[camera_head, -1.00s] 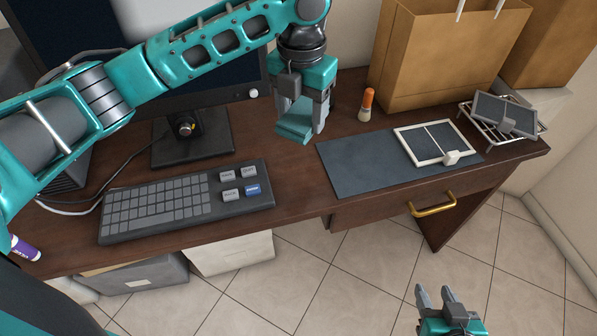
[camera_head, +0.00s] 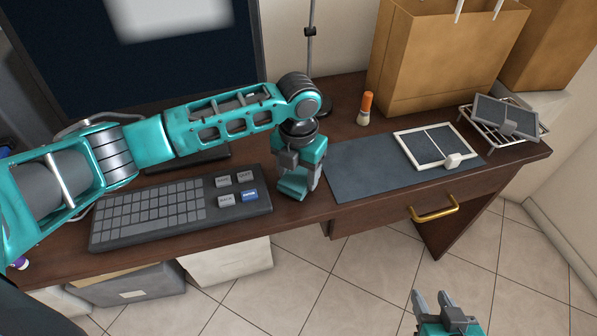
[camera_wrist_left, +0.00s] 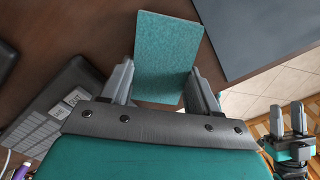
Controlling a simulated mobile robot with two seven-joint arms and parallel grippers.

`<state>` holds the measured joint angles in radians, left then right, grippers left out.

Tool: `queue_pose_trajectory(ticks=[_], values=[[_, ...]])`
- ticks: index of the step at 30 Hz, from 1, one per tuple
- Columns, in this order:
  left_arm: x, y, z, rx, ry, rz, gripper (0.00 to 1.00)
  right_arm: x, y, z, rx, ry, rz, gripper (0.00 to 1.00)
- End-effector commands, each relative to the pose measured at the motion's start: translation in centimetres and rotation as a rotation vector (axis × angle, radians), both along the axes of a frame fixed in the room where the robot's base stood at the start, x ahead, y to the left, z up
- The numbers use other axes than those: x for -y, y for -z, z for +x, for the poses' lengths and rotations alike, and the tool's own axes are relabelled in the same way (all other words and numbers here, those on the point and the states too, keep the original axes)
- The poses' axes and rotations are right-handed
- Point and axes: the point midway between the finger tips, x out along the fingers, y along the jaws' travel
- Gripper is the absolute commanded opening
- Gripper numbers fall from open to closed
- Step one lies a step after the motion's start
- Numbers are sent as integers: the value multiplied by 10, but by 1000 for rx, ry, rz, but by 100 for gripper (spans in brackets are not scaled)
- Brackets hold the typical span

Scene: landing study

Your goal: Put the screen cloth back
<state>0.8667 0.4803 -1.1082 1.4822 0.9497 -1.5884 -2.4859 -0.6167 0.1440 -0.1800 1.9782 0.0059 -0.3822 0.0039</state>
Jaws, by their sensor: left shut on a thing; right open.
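The screen cloth (camera_wrist_left: 168,55) is a teal folded piece. My left gripper (camera_head: 297,190) is shut on it, just right of the keyboard and above the front part of the desk. In the left wrist view, the cloth sits between the two fingers of the left gripper (camera_wrist_left: 158,85) and sticks out past their tips. In the head view only a small part of the cloth (camera_head: 291,186) shows below the jaws. I cannot tell whether it touches the desk. My right gripper (camera_head: 434,300) is open and empty, over the floor in front of the desk.
The keyboard (camera_head: 150,212) lies left of the left gripper. The dark mat (camera_head: 355,172) lies to its right, bearing a white-framed panel (camera_head: 432,146). An orange-capped bottle (camera_head: 366,108), paper bag (camera_head: 445,55) and wire rack (camera_head: 525,137) stand behind. The monitor (camera_head: 160,60) stands at the back left.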

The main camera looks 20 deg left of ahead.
Motion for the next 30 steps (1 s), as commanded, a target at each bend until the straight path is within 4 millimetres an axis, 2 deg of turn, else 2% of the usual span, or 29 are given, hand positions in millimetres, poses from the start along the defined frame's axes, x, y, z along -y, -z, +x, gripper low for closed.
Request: queue_pose_trajectory(ticks=[9,10,18,26,30], values=[[0,2,0,0,0,0,26,0,-1,1,4,0,1,44],[0,3,0,0,0,0,61,0,-1,1,4,0,1,44],[0,2,0,0,0,0,86,0,-1,1,6,0,0,44],[0,0,0,0,0,0,86,1,-2,1,7,1,0,44],[0,-16,1,2,0,-1,86,1,-5,2,10,1,-1,44]])
